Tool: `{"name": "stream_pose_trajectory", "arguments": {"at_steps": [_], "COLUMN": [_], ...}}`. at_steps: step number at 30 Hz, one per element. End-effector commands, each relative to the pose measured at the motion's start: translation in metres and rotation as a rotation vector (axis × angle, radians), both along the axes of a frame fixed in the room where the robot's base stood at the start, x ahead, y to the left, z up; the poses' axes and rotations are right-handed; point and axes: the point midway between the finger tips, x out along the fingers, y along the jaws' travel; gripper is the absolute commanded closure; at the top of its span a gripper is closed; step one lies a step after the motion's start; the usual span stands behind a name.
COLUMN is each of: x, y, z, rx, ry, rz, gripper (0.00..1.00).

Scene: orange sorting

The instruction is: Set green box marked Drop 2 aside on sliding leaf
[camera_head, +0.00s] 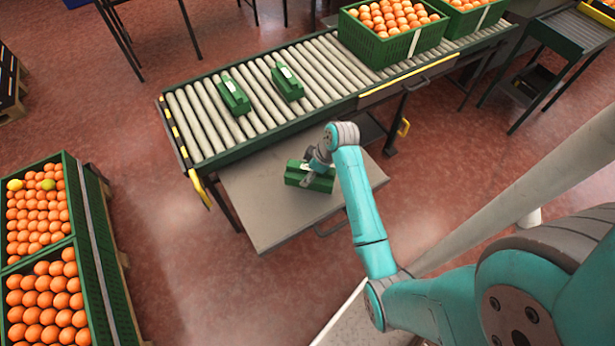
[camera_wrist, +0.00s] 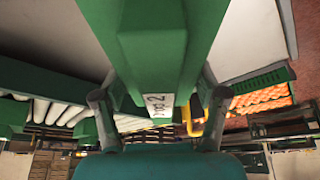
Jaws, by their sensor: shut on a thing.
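The green box (camera_head: 321,184) shows over the grey sliding leaf (camera_head: 268,213), beside the roller conveyor. In the wrist view the green box (camera_wrist: 152,45) fills the middle, and its white label reads "Drop 2". My gripper (camera_head: 309,172) is shut on this box, with one finger on each side of it in the wrist view (camera_wrist: 160,104). I cannot tell whether the underside of the box touches the leaf. Part of the box is hidden by my gripper in the head view.
Two similar green boxes (camera_head: 235,96) (camera_head: 288,82) lie on the roller conveyor (camera_head: 208,125). Green crates of oranges (camera_head: 397,48) stand at its far right end. More orange crates (camera_head: 76,205) stand at the left. The leaf is bare around the box, with open floor left of it.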

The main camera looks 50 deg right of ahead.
Motion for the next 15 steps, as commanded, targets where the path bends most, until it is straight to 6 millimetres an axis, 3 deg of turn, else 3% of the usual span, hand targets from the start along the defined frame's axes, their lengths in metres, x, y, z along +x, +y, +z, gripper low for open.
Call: {"name": "stream_pose_trajectory", "arguments": {"at_steps": [15], "x": [0.001], "y": [0.0], "z": [-0.046], "rx": [0.0], "ry": [0.0], "rz": [-0.001], "gripper": [0.75]}}
